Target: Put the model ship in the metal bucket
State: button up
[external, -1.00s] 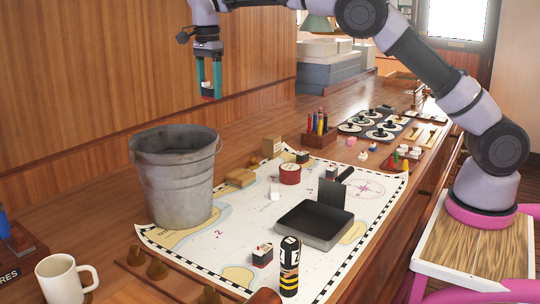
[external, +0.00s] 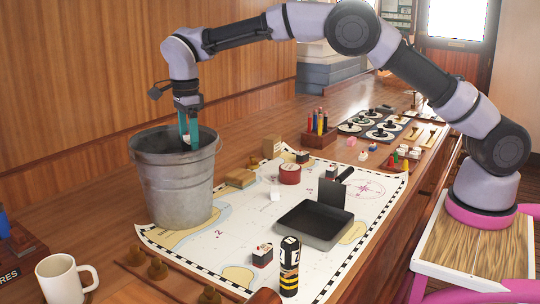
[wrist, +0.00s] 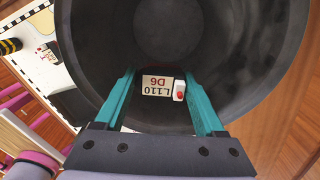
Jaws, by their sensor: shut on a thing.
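The metal bucket (external: 178,187) stands upright on the counter at the left, and its dark inside fills much of the wrist view (wrist: 95,40). My gripper (external: 188,138) points down into the bucket's mouth, its teal fingertips below the far rim. In the wrist view my gripper (wrist: 162,88) is shut on the model ship (wrist: 157,85), a small piece with a white lettered top and a white block with a red dot. Only a pale bit of the ship (external: 187,140) shows in the external view; the near rim may hide the rest.
A chart (external: 232,236) lies right of the bucket with a square black pan (external: 312,222), a red tin (external: 290,174) and small blocks. A striped cylinder (external: 289,267) and a white mug (external: 62,279) stand nearer the front.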

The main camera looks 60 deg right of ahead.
notch_tip(320, 180, down, 17)
jog(key=shift+r, duration=0.15)
dwell(0.5)
jog(key=o, duration=1.4)
jog(key=shift+o, duration=0.2)
notch_tip(320, 180, up, 12)
